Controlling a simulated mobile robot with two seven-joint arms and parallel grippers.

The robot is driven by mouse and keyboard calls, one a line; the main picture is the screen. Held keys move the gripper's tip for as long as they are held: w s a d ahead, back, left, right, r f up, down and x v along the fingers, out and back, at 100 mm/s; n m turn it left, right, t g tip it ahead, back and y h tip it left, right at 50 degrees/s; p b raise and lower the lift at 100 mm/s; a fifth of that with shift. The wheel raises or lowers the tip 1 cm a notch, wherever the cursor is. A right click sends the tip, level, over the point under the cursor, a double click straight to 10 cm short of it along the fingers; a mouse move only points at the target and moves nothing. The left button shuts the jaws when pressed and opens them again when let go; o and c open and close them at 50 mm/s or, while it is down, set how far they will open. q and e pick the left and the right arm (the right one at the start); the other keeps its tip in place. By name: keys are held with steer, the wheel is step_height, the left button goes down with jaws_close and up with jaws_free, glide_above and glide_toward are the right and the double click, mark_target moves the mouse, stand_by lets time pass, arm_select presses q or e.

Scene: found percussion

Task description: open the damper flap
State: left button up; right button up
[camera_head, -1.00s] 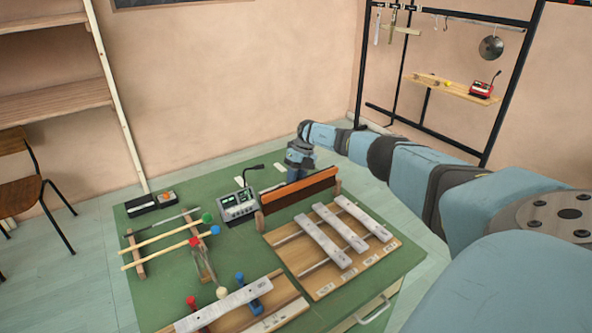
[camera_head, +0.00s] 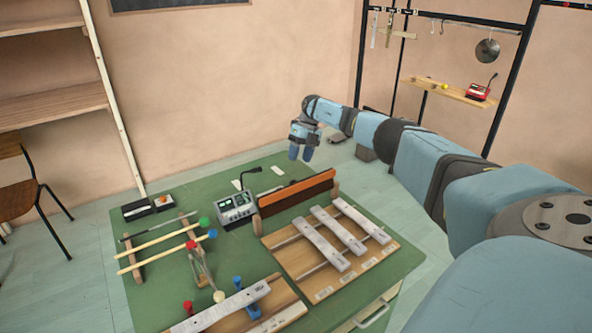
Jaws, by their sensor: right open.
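The damper flap appears to be the long orange-brown board (camera_head: 296,191) held between two wooden end posts at the back of the bar stand (camera_head: 325,292). It stands tilted along the far end of the metal bars, its face towards me. My right gripper (camera_head: 300,157) is open and empty, fingers pointing down. It is above and behind the board, apart from it, near the table's far edge. My left gripper is not in view.
A grey device with a bent microphone (camera_head: 236,207) stands left of the board. Mallets (camera_head: 165,248) lie on a rack farther left. A second bar stand (camera_head: 268,309) is at the front of the green table (camera_head: 408,259). A shelf rack is behind right.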

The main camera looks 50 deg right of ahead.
steer(key=shift+v, duration=2.25)
